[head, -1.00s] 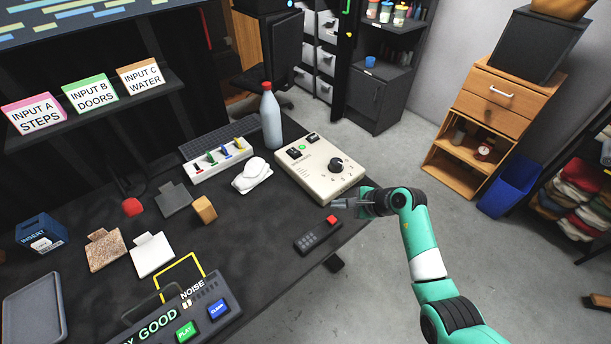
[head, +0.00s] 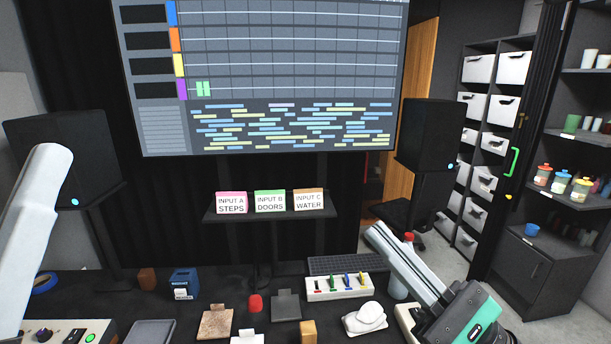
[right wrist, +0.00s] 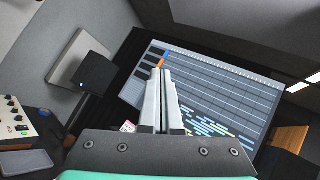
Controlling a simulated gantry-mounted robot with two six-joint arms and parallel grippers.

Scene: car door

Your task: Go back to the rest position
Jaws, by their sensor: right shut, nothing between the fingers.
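My right gripper (head: 382,238) is at the lower right of the head view, its long pale fingers pointing up and left over the back of the desk. Its fingers are shut against each other with nothing between them. In the right wrist view the fingers (right wrist: 164,72) lie side by side in front of the big screen. A smooth pale part stands at the left edge of the head view, probably of my left arm. I cannot tell whether it is the gripper.
The dark desk holds a white toggle-switch box (head: 339,286), a white mouse-like object (head: 366,318), a wooden block (head: 308,331) and a blue box (head: 184,284). A bottle (head: 399,288) is partly behind my right gripper. Label cards (head: 270,201) stand on a shelf below the screen (head: 270,75).

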